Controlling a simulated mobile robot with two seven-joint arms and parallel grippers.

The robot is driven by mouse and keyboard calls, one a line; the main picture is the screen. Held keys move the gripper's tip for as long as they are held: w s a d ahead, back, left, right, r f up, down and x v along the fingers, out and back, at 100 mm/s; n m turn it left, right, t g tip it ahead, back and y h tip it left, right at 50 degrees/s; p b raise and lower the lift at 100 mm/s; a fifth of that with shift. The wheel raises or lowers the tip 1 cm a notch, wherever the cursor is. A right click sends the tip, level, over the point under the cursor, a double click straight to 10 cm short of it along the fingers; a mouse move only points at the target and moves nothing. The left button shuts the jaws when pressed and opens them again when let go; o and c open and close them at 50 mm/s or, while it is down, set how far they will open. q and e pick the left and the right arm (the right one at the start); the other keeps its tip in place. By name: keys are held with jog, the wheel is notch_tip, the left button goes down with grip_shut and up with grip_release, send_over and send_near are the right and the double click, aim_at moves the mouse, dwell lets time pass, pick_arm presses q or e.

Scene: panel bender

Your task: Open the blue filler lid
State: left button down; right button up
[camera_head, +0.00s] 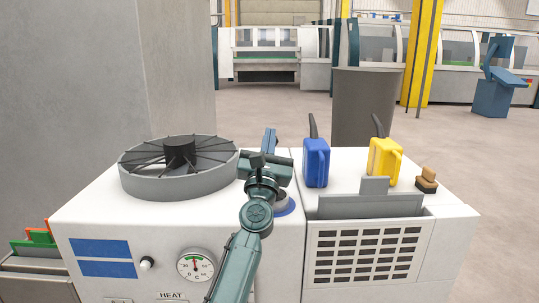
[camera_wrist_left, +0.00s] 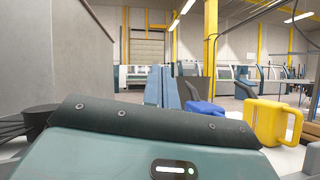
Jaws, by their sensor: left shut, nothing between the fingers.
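A blue round filler part (camera_head: 289,210) with a grey piece above it shows on the white machine top, partly hidden behind my left wrist. I cannot tell from this view how its lid stands. My left gripper (camera_head: 270,137) is above and beyond it, with its blue-grey fingers pointing away from me. The fingers are shut together and empty, and they also show in the left wrist view (camera_wrist_left: 161,85). The filler does not show in that view. My right gripper is in neither view.
A grey round fan housing (camera_head: 178,187) stands left of my arm. A blue jug (camera_head: 316,165) and a yellow jug (camera_head: 383,160) stand to the right, with a small brown-and-black object (camera_head: 427,180) beyond. A grey pillar (camera_head: 180,70) rises behind the fan.

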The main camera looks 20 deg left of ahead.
pick_arm(q)
jog(key=shift+w+a+r, duration=0.15)
jog(key=shift+w+r, duration=0.1)
jog(key=shift+w, duration=0.45)
jog(key=shift+w+a+r+b, duration=0.1)
jog(key=shift+w+r+b, duration=0.1)
jog(key=shift+w+b, duration=0.2)
jog(key=shift+r, duration=0.1)
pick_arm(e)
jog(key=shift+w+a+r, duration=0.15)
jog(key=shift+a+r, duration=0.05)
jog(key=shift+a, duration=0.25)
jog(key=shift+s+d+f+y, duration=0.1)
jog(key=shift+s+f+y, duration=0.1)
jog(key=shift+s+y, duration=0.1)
pick_arm(q)
jog(key=shift+r, duration=0.1)
